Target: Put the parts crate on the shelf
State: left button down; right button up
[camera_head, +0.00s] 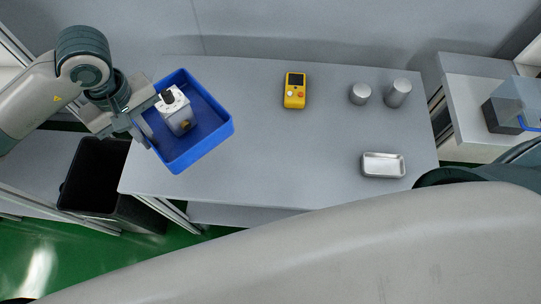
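The parts crate (222,133) is a blue open box at the left end of the grey table, set at an angle. A white and grey part with a black knob (179,112) stands inside it. My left gripper (146,130) is at the crate's left wall and appears shut on it; the fingertips are partly hidden. I cannot tell whether the crate touches the table or is held just above it. My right gripper is not in view. I cannot make out the shelf for certain.
On the table (265,150) are a yellow handheld device (295,91), two metal cylinders (398,93) (360,94) and a small metal tray (383,166). A black bin (95,180) stands below left. A grey box (515,104) sits on a stand at right. The table's middle is clear.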

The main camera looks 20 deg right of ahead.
pick_arm(q)
jog(key=shift+w+a+r+m+b, duration=0.15)
jog(key=shift+a+r+m, duration=0.35)
jog(key=shift+a+m, duration=0.35)
jog(key=shift+w+a+r+m+b, duration=0.1)
jog(key=shift+a+r+m+b, duration=0.05)
jog(key=shift+a+r+m, duration=0.55)
jog(key=shift+w+a+r+m+b, duration=0.15)
jog(key=shift+a+r+m, duration=0.2)
jog(key=shift+a+m, duration=0.55)
jog(key=shift+d, duration=0.1)
